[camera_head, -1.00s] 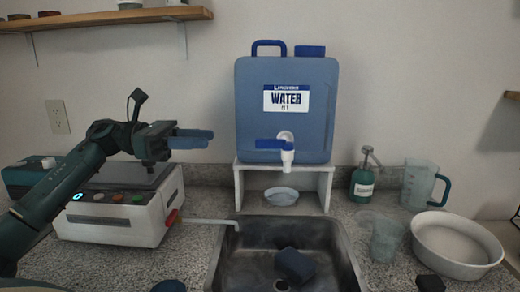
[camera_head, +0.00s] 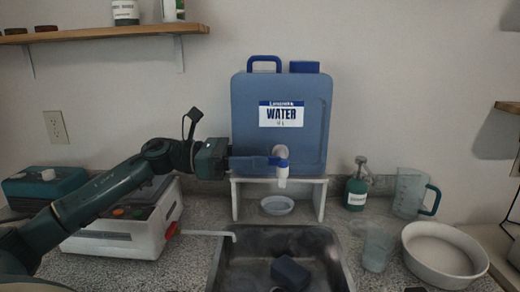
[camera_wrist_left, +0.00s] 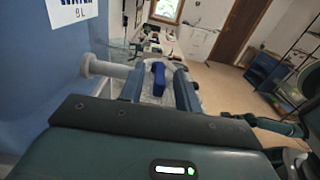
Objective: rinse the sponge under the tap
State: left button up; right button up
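A dark blue block, seemingly the sponge (camera_head: 290,272), lies in the metal sink (camera_head: 334,262). The tap (camera_head: 282,171) is a white spout with a blue lever on the front of a blue water container (camera_head: 262,100). No water stream shows below it. My left gripper (camera_head: 255,163) is at the tap, its fingers pointing right, overlapping the lever in the head view. In the left wrist view the fingers (camera_wrist_left: 158,92) are spread, with a blue piece, likely the lever (camera_wrist_left: 158,76), between them and gaps beside it. My right gripper does not show clearly.
A white bowl (camera_head: 278,205) sits under the container's white stand (camera_head: 235,200). A green pump bottle (camera_head: 356,190), a clear jug (camera_head: 409,193), a clear cup (camera_head: 376,250) and a large white basin (camera_head: 438,276) stand right of the sink. A white appliance (camera_head: 135,240) stands left.

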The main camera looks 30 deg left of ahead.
pick_arm(q)
jog(key=shift+w+d, duration=0.3)
jog(key=shift+d, duration=0.25)
jog(key=shift+c, duration=0.2)
grip_shut()
